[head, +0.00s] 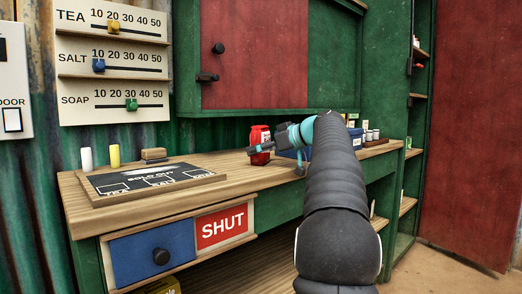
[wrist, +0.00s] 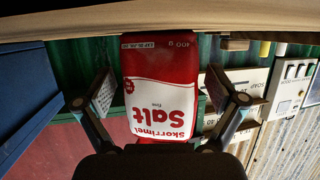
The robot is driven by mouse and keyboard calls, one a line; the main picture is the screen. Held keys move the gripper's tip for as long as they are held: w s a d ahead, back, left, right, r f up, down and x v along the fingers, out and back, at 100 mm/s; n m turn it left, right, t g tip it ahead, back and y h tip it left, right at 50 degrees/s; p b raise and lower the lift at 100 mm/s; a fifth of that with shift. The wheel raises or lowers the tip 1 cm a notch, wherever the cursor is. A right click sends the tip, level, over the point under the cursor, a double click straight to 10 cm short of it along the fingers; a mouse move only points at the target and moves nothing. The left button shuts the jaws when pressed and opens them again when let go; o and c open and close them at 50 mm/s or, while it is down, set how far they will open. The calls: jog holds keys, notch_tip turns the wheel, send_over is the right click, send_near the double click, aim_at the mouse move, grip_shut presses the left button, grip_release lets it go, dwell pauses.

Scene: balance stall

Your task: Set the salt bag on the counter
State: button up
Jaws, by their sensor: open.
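The salt bag (head: 260,135), red and white, stands upright on the wooden counter (head: 230,172) near its middle. In the wrist view, which is upside down, the salt bag (wrist: 160,75) sits between the two fingers with its label facing the camera. My gripper (head: 262,147) is at the bag, reaching in from the right. In the wrist view my gripper (wrist: 165,95) is open, with a visible gap between each finger and the bag. The bag's base appears to rest on the counter, though part of it is hidden in the head view.
A black "SOLD OUT" board (head: 150,180) lies on the counter's left part. A white piece (head: 87,159), a yellow piece (head: 114,156) and a wooden block (head: 154,155) stand behind it.

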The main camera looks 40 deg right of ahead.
jog(key=shift+r, duration=0.15)
jog(key=shift+s+d+r, duration=0.1)
jog(key=shift+s, duration=0.05)
jog(key=p+v, duration=0.1)
jog(key=v, duration=1)
jog(key=shift+s+r, duration=0.15)
jog(key=shift+s, duration=0.15)
